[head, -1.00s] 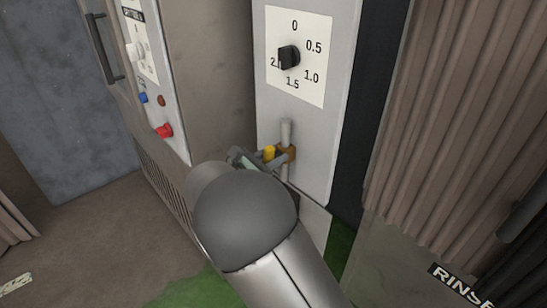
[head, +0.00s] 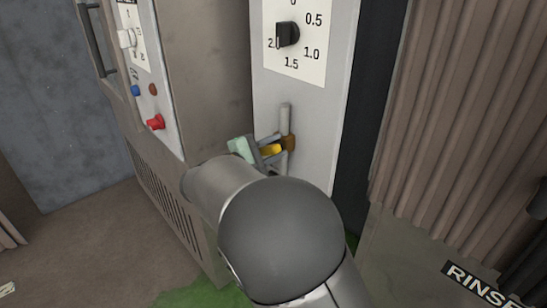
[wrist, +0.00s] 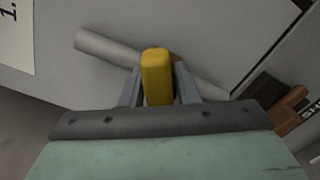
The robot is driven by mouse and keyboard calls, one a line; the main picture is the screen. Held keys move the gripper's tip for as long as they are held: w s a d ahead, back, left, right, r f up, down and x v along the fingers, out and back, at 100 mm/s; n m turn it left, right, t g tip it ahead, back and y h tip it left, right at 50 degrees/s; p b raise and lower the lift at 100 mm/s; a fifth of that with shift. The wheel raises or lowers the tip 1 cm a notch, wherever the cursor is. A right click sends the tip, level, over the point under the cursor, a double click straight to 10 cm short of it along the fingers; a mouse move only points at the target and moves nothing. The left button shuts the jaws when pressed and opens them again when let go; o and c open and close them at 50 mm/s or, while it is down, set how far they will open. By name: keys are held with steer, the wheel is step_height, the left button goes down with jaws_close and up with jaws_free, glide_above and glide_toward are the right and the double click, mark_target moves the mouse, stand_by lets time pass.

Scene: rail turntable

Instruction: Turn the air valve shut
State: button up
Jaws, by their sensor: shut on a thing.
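The air valve is a small brown body (head: 290,143) on a grey upright pipe (head: 285,118) on the pale panel, with a yellow handle (head: 271,150). In the wrist view the yellow handle (wrist: 156,75) stands between the two fingers, and the pipe (wrist: 105,48) runs diagonally behind it. My gripper (head: 272,152) is shut on the yellow handle, with a finger on each side. In the wrist view my gripper (wrist: 158,88) hides most of the valve body. In the head view my arm covers the area below the valve.
A dial with a black knob (head: 287,34) sits above the valve on the same panel. A cabinet with a red button (head: 156,122) stands to the left. Brown pleated material (head: 450,110) is to the right. A brown-and-black part (wrist: 288,118) lies at the wrist view's right.

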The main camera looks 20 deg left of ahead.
steer(key=m+b, duration=0.2)
steer(key=f+m+b, duration=0.1)
steer(key=m+b, duration=0.1)
steer(key=shift+b, duration=0.35)
steer(key=shift+r+m+b, duration=0.1)
steer(key=shift+m+b, duration=0.9)
steer(key=shift+r, duration=0.1)
steer(key=shift+a, duration=0.1)
steer(key=o, duration=0.8)
steer(key=shift+s, duration=0.15)
steer(key=p+v, duration=0.3)
steer(key=v, duration=1.4)
steer(key=shift+s+p, duration=0.1)
steer(key=shift+p, duration=0.2)
